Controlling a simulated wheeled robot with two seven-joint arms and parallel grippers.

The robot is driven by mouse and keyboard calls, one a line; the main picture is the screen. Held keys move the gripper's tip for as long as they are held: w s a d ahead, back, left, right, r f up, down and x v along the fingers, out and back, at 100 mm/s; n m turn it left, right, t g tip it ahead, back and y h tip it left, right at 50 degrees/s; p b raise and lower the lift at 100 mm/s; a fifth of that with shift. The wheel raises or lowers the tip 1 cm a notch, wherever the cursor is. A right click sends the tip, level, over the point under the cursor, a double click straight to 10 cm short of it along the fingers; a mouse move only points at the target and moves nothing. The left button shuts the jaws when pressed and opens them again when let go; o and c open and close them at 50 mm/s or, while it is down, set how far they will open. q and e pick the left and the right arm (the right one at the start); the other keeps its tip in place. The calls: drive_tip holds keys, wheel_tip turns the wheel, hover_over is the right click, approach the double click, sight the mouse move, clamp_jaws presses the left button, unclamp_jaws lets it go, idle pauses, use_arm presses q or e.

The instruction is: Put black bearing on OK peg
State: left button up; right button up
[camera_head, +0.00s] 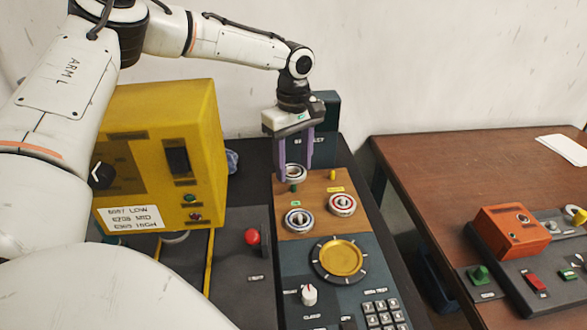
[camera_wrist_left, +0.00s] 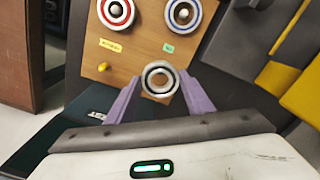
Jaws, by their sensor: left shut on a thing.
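My left gripper (camera_head: 295,173) points down with its purple fingers shut on the black bearing (camera_head: 294,171), a pale ring with a black inner band. The bearing also shows between the fingertips in the left wrist view (camera_wrist_left: 160,79). In the head view it appears just above a green peg (camera_head: 294,187) on the wooden board; I cannot tell the gap. The bearing hides that peg in the wrist view. A green label (camera_head: 296,203) lies in front of the peg, too small to read. A yellow peg (camera_head: 332,175) stands to the right, bare. My right gripper is not in view.
A blue-banded bearing (camera_head: 299,219) and a red-banded bearing (camera_head: 342,204) sit on the front of the wooden board (camera_head: 319,224). A tall yellow box (camera_head: 150,140) stands left. A gold dish (camera_head: 342,258) and keypad (camera_head: 379,315) are nearer. A brown table (camera_head: 440,165) is right.

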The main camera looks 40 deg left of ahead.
use_arm(q)
drive_tip(key=shift+f, duration=0.9)
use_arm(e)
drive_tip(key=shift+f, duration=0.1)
use_arm(q)
drive_tip(key=shift+f+b, duration=0.35)
drive_tip(key=shift+f, duration=0.25)
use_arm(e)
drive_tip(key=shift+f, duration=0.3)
use_arm(q)
drive_tip(key=o, duration=1)
drive_tip(key=shift+o, duration=0.2)
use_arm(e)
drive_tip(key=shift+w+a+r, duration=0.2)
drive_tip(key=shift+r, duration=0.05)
